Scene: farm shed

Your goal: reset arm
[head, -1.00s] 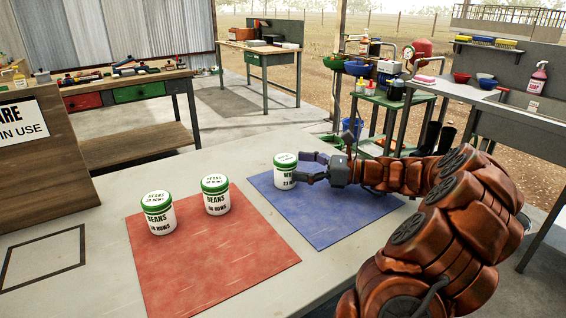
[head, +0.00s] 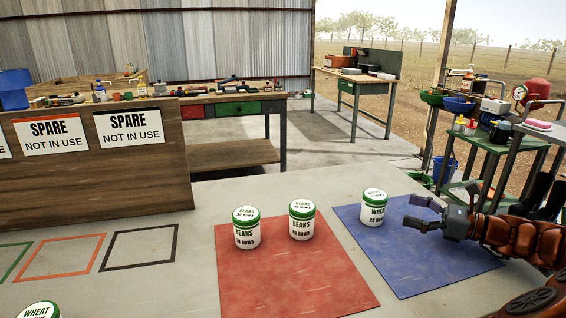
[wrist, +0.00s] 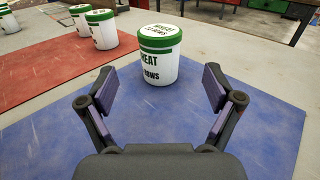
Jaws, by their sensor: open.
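My gripper (head: 428,213) is open and empty over the blue mat (head: 415,262), just right of a white tub with a green lid labelled wheat (head: 373,210). In the wrist view, my gripper (wrist: 158,100) has its fingers spread wide, with the wheat tub (wrist: 159,58) upright beyond the fingertips and apart from them. Two tubs labelled beans, the left one (head: 246,229) and the right one (head: 302,221), stand upright on the red mat (head: 290,280).
Another wheat tub (head: 38,310) is cut off at the bottom left. Coloured outlines (head: 60,257) mark the table's left side, in front of a wooden board with spare signs (head: 128,124). A green cart (head: 500,150) stands beyond my arm at right.

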